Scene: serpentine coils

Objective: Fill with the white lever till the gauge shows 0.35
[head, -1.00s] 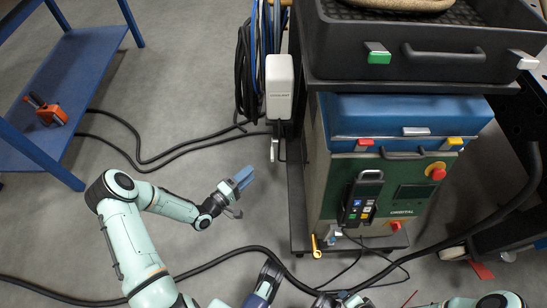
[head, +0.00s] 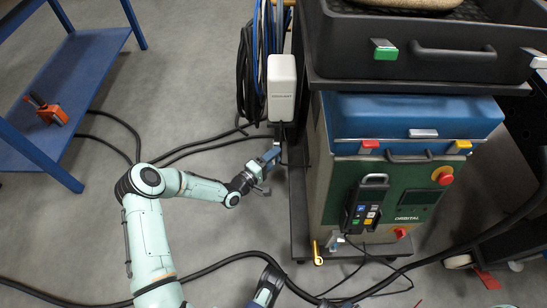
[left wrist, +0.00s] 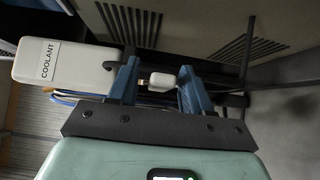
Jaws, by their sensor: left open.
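The white coolant box (head: 281,88) hangs on the left side of the machine in the head view. It also shows at the left in the left wrist view (left wrist: 60,62), marked COOLANT. The small white lever (left wrist: 162,80) shows between my blue fingers in the left wrist view. My left gripper (head: 272,154) is open just below the box, its fingers (left wrist: 158,72) on either side of the lever with gaps visible. In the head view the gripper hides the lever. I cannot make out a gauge reading.
The green-fronted machine (head: 405,180) stands to the right of my gripper, with a pendant (head: 367,205) on its front. Dark hoses (head: 243,80) hang behind the box. Cables run over the floor. A blue shelf (head: 75,75) stands at the left.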

